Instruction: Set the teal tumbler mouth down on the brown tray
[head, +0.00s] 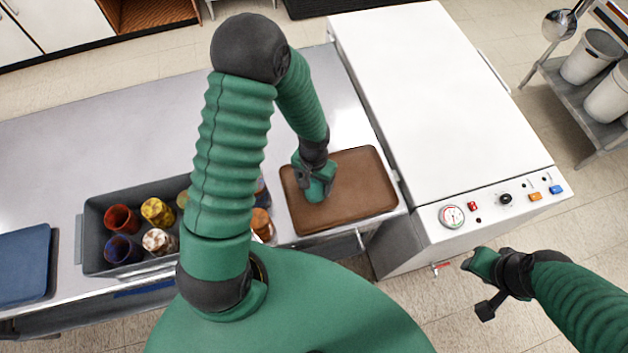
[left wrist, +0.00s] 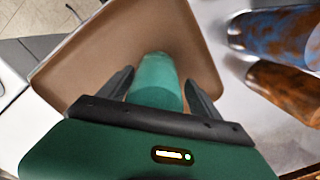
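The brown tray (head: 360,185) lies on the steel counter beside the white machine; it also fills the upper middle of the left wrist view (left wrist: 85,65). My left gripper (head: 318,192) is over the tray's left part. In the left wrist view the teal tumbler (left wrist: 156,82) sits between the two fingers of my left gripper (left wrist: 160,75), which lie close along both its sides. The tray is behind the tumbler. Whether the tumbler touches the tray, and which end is its mouth, I cannot tell.
A grey bin (head: 92,225) with several coloured tumblers stands left of the tray, partly behind my left arm. A blue tray (head: 25,262) lies at far left. The white machine (head: 430,90) rises right of the brown tray. The back of the counter (head: 100,150) is clear.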

